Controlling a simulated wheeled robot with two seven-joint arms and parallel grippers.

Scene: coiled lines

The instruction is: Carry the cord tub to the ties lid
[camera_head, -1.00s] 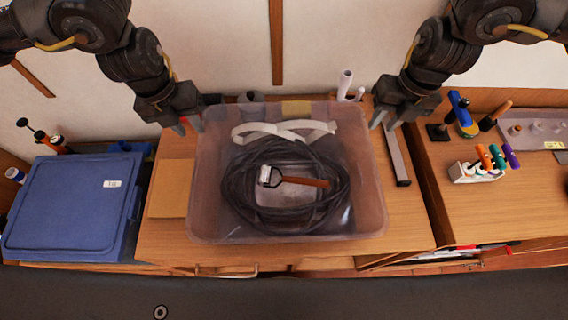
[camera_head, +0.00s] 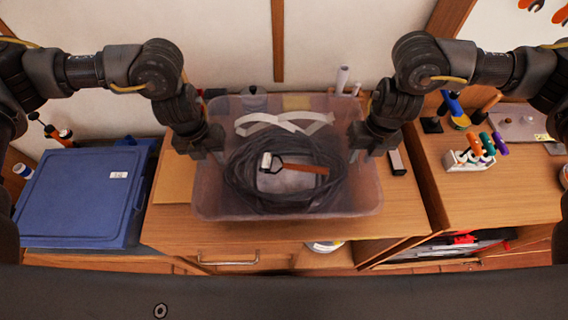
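The cord tub (camera_head: 290,211) is a translucent pinkish bin on the wooden worktop. A coil of dark cord (camera_head: 245,185) lies in it, with a white strap (camera_head: 262,120) and a wooden-handled tool (camera_head: 300,168) on top. The blue lid (camera_head: 82,195), with a small white label, covers a blue box left of the tub; I take it for the ties lid. My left gripper (camera_head: 208,156) is at the tub's left wall and my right gripper (camera_head: 366,154) at its right wall, both near the rim. Their fingertips are partly hidden, so I cannot tell whether they grip it.
A tan flat panel (camera_head: 174,182) lies between the blue box and the tub. A rack with coloured handles (camera_head: 470,158) stands on the right-hand counter. A dark bar (camera_head: 396,163) lies just right of the tub. White rolls (camera_head: 342,78) stand behind it.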

